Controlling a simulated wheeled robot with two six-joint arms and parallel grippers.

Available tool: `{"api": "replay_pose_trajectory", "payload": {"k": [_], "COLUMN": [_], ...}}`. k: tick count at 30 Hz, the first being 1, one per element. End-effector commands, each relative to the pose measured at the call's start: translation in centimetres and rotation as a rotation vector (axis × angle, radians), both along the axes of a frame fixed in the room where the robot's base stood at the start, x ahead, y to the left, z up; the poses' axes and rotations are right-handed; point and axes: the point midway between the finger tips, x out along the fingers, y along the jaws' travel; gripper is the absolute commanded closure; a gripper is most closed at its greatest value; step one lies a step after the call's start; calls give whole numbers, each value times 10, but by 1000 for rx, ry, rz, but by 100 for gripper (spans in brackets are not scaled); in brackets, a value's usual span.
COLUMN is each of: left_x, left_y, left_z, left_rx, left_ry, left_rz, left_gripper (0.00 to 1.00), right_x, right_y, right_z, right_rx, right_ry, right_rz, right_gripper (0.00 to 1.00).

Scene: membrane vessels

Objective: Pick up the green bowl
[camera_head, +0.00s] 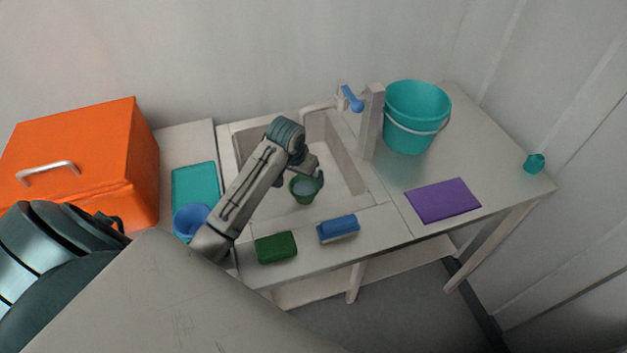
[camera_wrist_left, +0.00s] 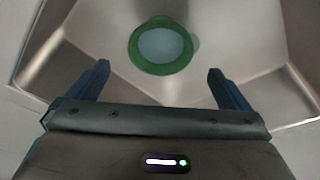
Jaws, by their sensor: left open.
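The green bowl (camera_head: 304,189) sits in the sink basin, and the head view shows it right at the end of my left arm. In the left wrist view the bowl (camera_wrist_left: 160,46) shows as a green ring with a pale inside, ahead of the fingertips and between their lines. My left gripper (camera_wrist_left: 158,75) is open, with its two blue fingers spread and nothing between them. In the head view the gripper (camera_head: 314,176) is over the bowl's right rim and hides a bit of it. My right gripper is in neither view.
The sink (camera_head: 345,180) has walls around the bowl and a blue-handled tap (camera_head: 351,98) behind. A green sponge (camera_head: 276,247) and a blue brush (camera_head: 338,228) lie on the front edge. A blue bowl (camera_head: 189,221), teal tray (camera_head: 196,182) and orange box (camera_head: 85,165) stand left; a teal bucket (camera_head: 417,117) stands right.

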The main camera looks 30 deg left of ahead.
Motion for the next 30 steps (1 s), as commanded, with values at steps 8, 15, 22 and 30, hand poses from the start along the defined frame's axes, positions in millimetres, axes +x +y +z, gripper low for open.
{"api": "replay_pose_trajectory", "payload": {"k": [8,15,22,30], "left_x": [11,16,26,28], "left_y": [0,2,3,4], "left_z": [-38,-54,-84,-93], "left_rx": [-2,-2,-2,0], "left_ry": [1,2,0,-2], "left_rz": [0,2,1,1], "left_gripper": [0,0,0,0], "right_x": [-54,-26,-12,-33], "right_y": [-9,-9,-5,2], "right_z": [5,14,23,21], "right_rx": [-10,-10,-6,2], "right_ry": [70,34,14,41], "right_rz": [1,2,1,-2], "right_gripper": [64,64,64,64]}}
